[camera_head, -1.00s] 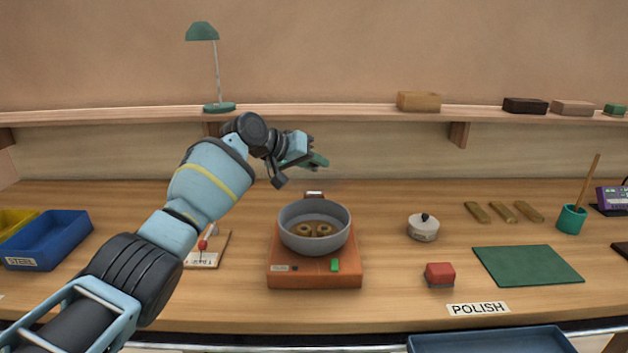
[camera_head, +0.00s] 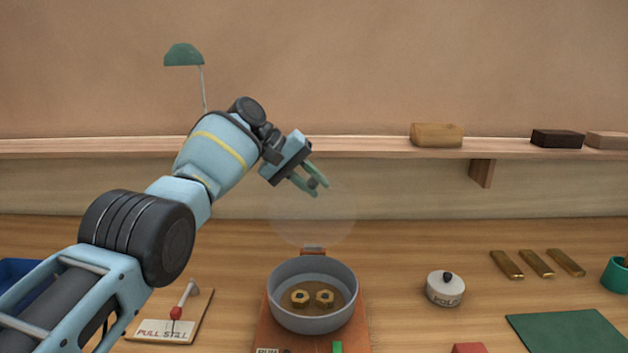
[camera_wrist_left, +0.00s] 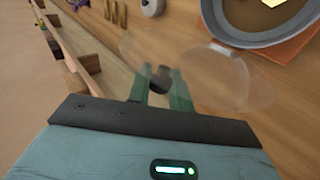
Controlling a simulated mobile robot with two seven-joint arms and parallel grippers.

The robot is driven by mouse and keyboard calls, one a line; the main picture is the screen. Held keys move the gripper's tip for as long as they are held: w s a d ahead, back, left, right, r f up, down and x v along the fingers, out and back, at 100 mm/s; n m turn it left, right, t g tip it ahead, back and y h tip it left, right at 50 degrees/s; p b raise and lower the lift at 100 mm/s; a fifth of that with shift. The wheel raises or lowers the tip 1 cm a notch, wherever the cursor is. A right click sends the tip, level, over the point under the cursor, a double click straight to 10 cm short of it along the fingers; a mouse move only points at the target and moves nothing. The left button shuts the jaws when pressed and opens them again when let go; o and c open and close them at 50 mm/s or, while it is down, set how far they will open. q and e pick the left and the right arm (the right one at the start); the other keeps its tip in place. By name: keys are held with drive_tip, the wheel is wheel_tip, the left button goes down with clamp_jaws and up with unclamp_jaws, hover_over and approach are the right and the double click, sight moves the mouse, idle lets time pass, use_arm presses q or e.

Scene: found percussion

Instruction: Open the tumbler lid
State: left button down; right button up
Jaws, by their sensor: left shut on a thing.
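The tumbler is a grey round bowl (camera_head: 312,318) on an orange base (camera_head: 264,338), with two brass nuts (camera_head: 325,297) inside. Its top is uncovered. The clear lid (camera_head: 312,222) is in the air above and behind the bowl, tilted up. My left gripper (camera_head: 314,187) is shut on the lid's dark knob (camera_wrist_left: 160,80). The wrist view shows the clear disc (camera_wrist_left: 215,82) beyond the fingers and the bowl's rim (camera_wrist_left: 238,38) at top right. My right gripper is in neither view.
A lever board marked PULL STILL (camera_head: 165,331) stands left of the tumbler. A small white pot (camera_head: 445,290), several brass bars (camera_head: 537,264) and a green mat (camera_head: 570,333) lie to the right. A wall shelf (camera_head: 370,147) runs behind my left gripper.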

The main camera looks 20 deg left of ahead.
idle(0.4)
use_arm(q)
drive_tip(key=c, duration=1.3)
unclamp_jaws()
drive_tip(key=v, duration=0.7)
drive_tip(key=shift+a+r, duration=0.2)
drive_tip(key=shift+a, duration=0.1)
drive_tip(key=shift+s, duration=0.1)
